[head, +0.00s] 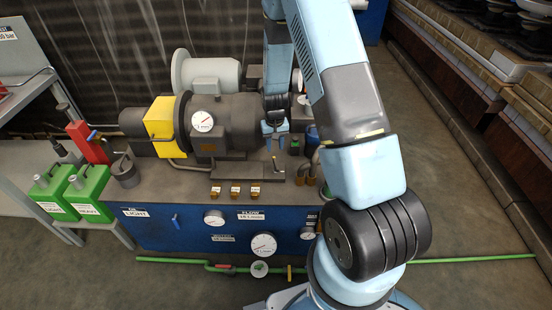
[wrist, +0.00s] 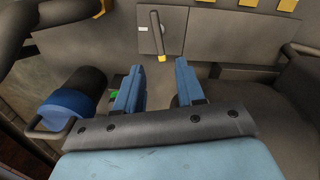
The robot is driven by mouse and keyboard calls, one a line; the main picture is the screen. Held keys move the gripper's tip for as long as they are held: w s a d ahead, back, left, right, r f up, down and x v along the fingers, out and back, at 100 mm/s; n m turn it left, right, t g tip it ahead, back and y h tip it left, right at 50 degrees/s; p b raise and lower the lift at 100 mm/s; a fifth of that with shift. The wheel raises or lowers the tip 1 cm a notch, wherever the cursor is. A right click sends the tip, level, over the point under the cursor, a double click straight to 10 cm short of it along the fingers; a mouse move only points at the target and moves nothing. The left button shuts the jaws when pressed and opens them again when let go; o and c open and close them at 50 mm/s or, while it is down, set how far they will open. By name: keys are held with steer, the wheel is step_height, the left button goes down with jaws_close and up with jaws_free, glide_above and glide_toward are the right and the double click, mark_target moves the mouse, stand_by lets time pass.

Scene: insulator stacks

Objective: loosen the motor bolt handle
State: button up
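The motor bolt handle appears to be the thin grey bar with a yellow tip (wrist: 157,35) on a light square plate in the wrist view. My gripper (wrist: 159,70) is open, with its two blue fingers apart and nothing between them. The handle's yellow tip is just beyond the gap between the fingertips, and I see no contact. In the head view my gripper (head: 274,130) points down beside the dark motor (head: 235,120), above the front part of its base. A small upright lever (head: 274,167) shows below the gripper there; I cannot tell surely if it is the same handle.
A blue-capped black cylinder (wrist: 72,102) lies left of the fingers in the wrist view. Small yellow-brown blocks (head: 235,191) line the base's front, above a blue gauge panel (head: 180,228). Green canisters (head: 88,185) stand at the left. The floor on the right is open.

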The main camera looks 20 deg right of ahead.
mark_target(275, 161)
steer(key=shift+f, duration=3.85)
steer(key=shift+c, duration=0.3)
jaws_close()
